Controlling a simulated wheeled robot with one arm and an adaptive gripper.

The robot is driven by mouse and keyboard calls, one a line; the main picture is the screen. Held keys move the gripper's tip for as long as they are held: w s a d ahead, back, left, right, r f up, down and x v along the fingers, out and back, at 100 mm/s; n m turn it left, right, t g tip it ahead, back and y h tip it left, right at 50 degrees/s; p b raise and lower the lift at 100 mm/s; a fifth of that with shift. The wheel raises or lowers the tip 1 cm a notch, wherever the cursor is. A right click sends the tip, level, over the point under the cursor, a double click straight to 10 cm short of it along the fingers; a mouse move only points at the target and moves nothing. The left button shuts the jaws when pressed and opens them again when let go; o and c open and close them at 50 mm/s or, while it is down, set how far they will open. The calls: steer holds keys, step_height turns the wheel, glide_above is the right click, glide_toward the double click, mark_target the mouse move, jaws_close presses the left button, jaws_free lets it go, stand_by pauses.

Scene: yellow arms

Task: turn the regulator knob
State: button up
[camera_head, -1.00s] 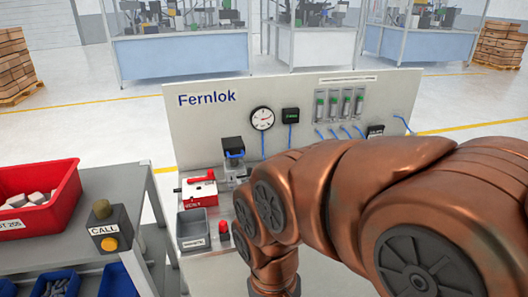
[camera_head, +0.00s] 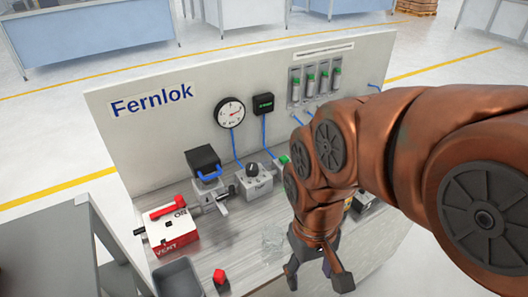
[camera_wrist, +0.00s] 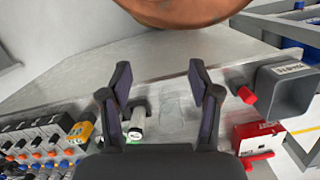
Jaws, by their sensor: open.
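The regulator is a small grey block with a black knob (camera_head: 252,169) on top. It stands on the bench in front of the Fernlok panel, below the round gauge (camera_head: 230,112). My gripper (camera_head: 318,274) is open and empty, pointing down over the bench to the right of the knob and nearer the front edge, apart from it. In the wrist view my gripper (camera_wrist: 158,78) has its two dark fingers spread with only bench top between them. I cannot make out the knob in the wrist view; the gripper body may hide it.
A red and white box (camera_head: 172,232) with a red lever, a grey bin (camera_head: 178,282) and a red button (camera_head: 219,277) are on the bench's left. A black-topped valve (camera_head: 203,160) stands left of the regulator. Flow tubes (camera_head: 310,84) are on the panel. My arm covers the bench's right.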

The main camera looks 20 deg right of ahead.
steer(key=w+r+m+p, duration=0.1)
steer(key=w+r+m, duration=0.1)
steer(key=w, duration=0.7)
steer(key=w+r+m+p, duration=0.1)
steer(key=w+r, duration=0.2)
steer(key=w, duration=0.7)
steer(key=m+t+p, duration=0.2)
steer(key=m, duration=0.1)
glide_above(252, 166)
steer(key=shift+s+f, duration=0.45)
steer(key=shift+f, duration=0.2)
steer(key=shift+w+f, duration=0.2)
steer(key=shift+w, duration=0.2)
steer(key=shift+f+p, duration=1.35)
steer(key=shift+f, duration=2.5)
steer(key=c, duration=1.1)
